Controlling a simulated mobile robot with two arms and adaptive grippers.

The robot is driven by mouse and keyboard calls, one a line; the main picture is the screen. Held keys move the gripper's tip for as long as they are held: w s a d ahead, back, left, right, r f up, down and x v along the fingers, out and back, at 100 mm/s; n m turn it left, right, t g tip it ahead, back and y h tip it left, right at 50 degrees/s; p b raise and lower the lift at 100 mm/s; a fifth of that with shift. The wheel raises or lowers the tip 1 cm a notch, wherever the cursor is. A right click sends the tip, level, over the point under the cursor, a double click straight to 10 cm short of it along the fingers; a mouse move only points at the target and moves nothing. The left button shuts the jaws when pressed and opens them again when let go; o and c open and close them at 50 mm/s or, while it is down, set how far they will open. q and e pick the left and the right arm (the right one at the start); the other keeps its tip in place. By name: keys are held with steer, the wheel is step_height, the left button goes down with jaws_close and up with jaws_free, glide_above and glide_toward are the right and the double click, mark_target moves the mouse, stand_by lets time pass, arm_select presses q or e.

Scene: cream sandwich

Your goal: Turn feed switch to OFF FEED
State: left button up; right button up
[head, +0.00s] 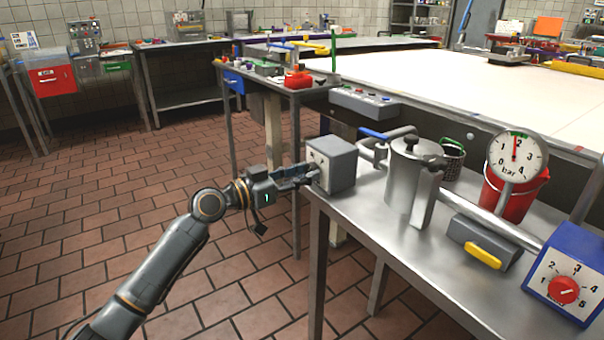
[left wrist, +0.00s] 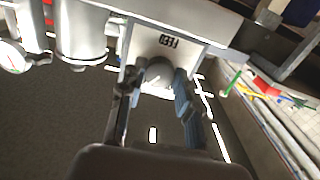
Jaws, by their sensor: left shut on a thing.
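The feed switch is a grey box (head: 336,164) at the near left corner of the metal table. My left gripper (head: 308,176) reaches it from the left, at the box's left face. In the left wrist view the box face (left wrist: 190,50) carries an upside-down FEED label (left wrist: 169,42). A grey round knob (left wrist: 159,71) sits between the two fingers of my left gripper (left wrist: 157,84), which is shut on it. The knob's pointer and any OFF mark cannot be made out. My right gripper is not in view.
On the metal table (head: 385,235) stand a steel canister (head: 404,180), a pressure gauge (head: 516,157), a red bucket (head: 508,198), a yellow-handled lever (head: 483,256) and a blue box with a red dial (head: 566,291). A blue-handled valve (head: 385,136) is behind the switch box. The tiled floor at left is clear.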

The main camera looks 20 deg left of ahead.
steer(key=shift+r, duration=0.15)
arm_select(q)
steer(key=n+p, duration=0.1)
steer(key=n, duration=0.2)
steer(key=shift+r+p, duration=0.15)
steer(key=shift+p, duration=0.15)
steer(key=shift+n, duration=0.7)
steer(key=n+p, duration=0.3)
steer(key=n, duration=0.1)
steer(key=n+p, duration=0.2)
steer(key=n, duration=0.2)
steer(key=shift+n+p, duration=0.35)
steer(key=shift+n, duration=0.35)
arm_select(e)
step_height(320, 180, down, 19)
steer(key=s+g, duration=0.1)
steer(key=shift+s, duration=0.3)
arm_select(q)
steer(key=o, duration=1.1)
